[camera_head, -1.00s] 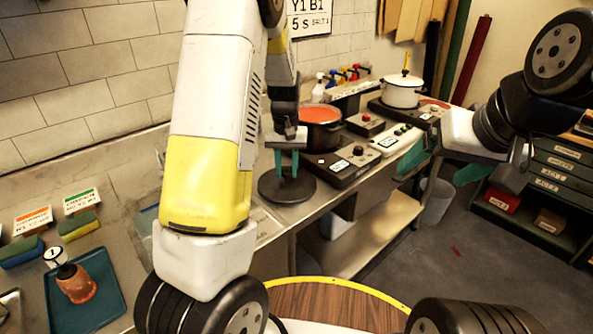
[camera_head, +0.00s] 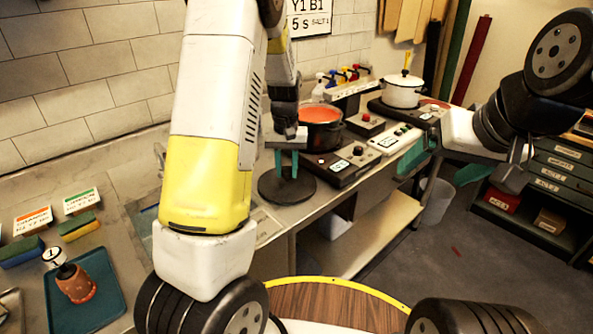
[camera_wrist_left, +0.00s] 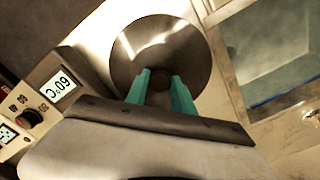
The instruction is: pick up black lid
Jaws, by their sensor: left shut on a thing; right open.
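The black lid (camera_head: 287,194) is a dark round disc lying at the table's edge, left of the dark pot with red contents (camera_head: 321,113). My left gripper (camera_head: 287,172) points down over the lid's middle with its teal fingers shut on the lid's knob. In the left wrist view the lid (camera_wrist_left: 190,50) shows shiny, and the fingers of my left gripper (camera_wrist_left: 160,82) close around its dark central knob. Whether the lid touches the table I cannot tell. My right gripper (camera_head: 442,166) is open and empty at the right, over the floor.
The dark pot stands on a hot plate (camera_head: 345,164) close right of the lid. A white pot (camera_head: 403,90) stands on another burner farther back. A blue tray (camera_head: 112,307) with a brownish shaker (camera_head: 76,286) and sponges lie at the left. Beside the lid in the wrist view is a sink-like basin (camera_wrist_left: 270,50).

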